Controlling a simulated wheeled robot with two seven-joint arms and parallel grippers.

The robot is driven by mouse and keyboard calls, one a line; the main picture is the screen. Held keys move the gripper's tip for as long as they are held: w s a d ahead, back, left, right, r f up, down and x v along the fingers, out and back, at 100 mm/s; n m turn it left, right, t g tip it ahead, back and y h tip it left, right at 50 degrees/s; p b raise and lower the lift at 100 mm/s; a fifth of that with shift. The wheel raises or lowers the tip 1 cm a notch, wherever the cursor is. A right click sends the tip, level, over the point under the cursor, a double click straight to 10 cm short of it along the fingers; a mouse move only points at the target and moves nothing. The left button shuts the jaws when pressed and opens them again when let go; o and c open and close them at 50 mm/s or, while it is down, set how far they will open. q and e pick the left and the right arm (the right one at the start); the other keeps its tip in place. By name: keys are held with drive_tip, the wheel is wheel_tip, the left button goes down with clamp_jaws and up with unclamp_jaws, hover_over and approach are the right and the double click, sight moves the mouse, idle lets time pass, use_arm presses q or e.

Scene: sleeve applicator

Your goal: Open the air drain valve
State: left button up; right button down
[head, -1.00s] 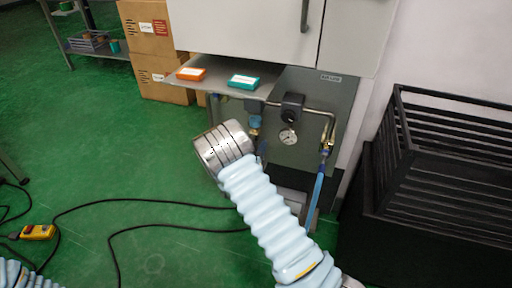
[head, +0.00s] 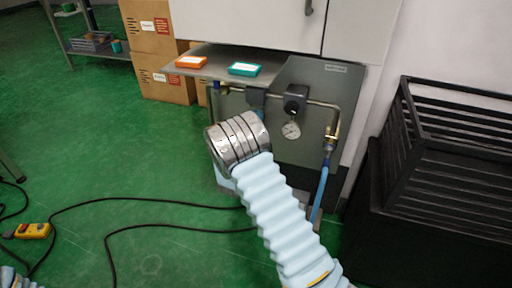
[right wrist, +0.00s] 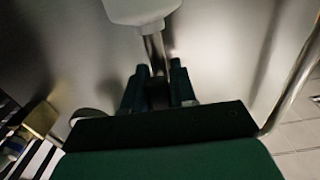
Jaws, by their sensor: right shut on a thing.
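The air panel (head: 345,95) stands under the white cabinet, with a pressure gauge (head: 291,130), a black regulator (head: 296,97) and a pipe. A filter unit (head: 257,97) hangs left of the regulator, partly hidden by my right wrist. In the right wrist view a pale bowl (right wrist: 142,8) has a metal stem (right wrist: 156,48) below it, which looks like the drain valve. My right gripper (right wrist: 157,84) is shut on the lower end of this stem, its dark fingers on either side. In the head view my wrist hides the fingers. My left gripper is out of view.
A brass valve (head: 331,135) with a blue hose (head: 322,190) is on the panel's right. Orange (head: 191,62) and teal (head: 244,69) boxes lie on the shelf above. A black slatted crate (head: 455,140) stands right. Cables cross the green floor at left.

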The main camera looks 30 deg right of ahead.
drive_tip(key=c, duration=1)
unclamp_jaws()
drive_tip(key=shift+a, duration=0.1)
drive_tip(key=v, duration=1.3)
drive_tip(key=shift+s+a, duration=0.2)
drive_tip(key=shift+s, duration=0.1)
